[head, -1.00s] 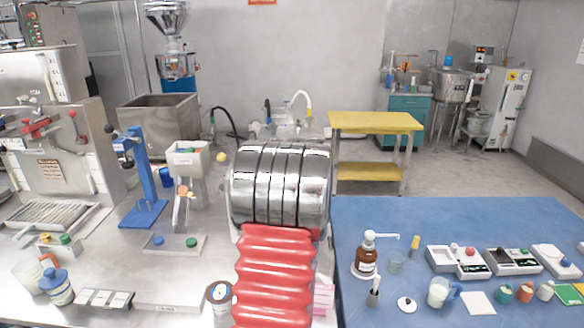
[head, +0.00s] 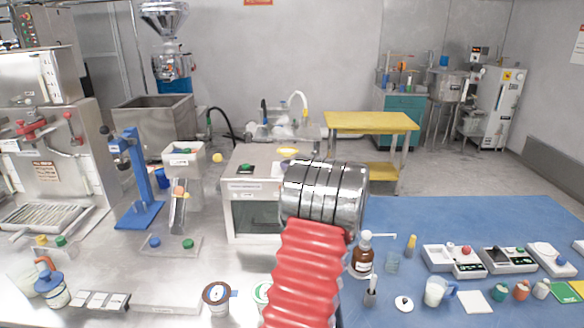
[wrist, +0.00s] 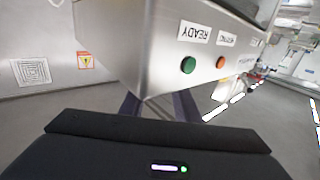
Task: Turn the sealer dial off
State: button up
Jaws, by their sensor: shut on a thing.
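In the wrist view, a brushed-metal box (wrist: 150,50) fills the upper middle. It has inverted labels, one reading READY, a green button (wrist: 188,65) and an orange button (wrist: 221,62). My gripper (wrist: 158,105) has two dark fingers reaching to the box's lower edge. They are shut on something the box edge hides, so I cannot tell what. No dial is clearly visible. In the head view, my arm's red sleeve and shiny cuff hide the gripper. A grey box (head: 255,200) with a dark front window stands partly behind them; I cannot confirm that it is the same box.
A blue tall press (head: 142,180) and a white bin (head: 183,160) stand left of the grey box. A brown pump bottle (head: 362,258) stands close right of my arm. Small devices and jars crowd the blue mat (head: 480,220), whose back part is clear.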

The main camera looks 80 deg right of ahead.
jog(key=shift+s+d+n+t+y, duration=0.1)
jog(key=shift+d+n+t+y, duration=0.1)
jog(key=shift+n+t+y, duration=0.9)
jog(key=shift+s+d+n+t+y, duration=0.1)
jog(key=shift+d+n+t+y, duration=0.15)
jog(key=shift+n+y, duration=0.9)
jog(key=shift+t+y, duration=0.25)
jog(key=shift+y, duration=0.5)
jog(key=shift+d+r+n+y, duration=0.15)
jog(key=shift+n+y, duration=0.2)
jog(key=shift+y, duration=0.25)
jog(key=o, duration=1)
jog(key=shift+o, duration=0.2)
jog(key=shift+s, duration=0.1)
jog(key=v, duration=1.3)
jog(key=shift+s+f, duration=0.25)
jog(key=shift+s, duration=0.05)
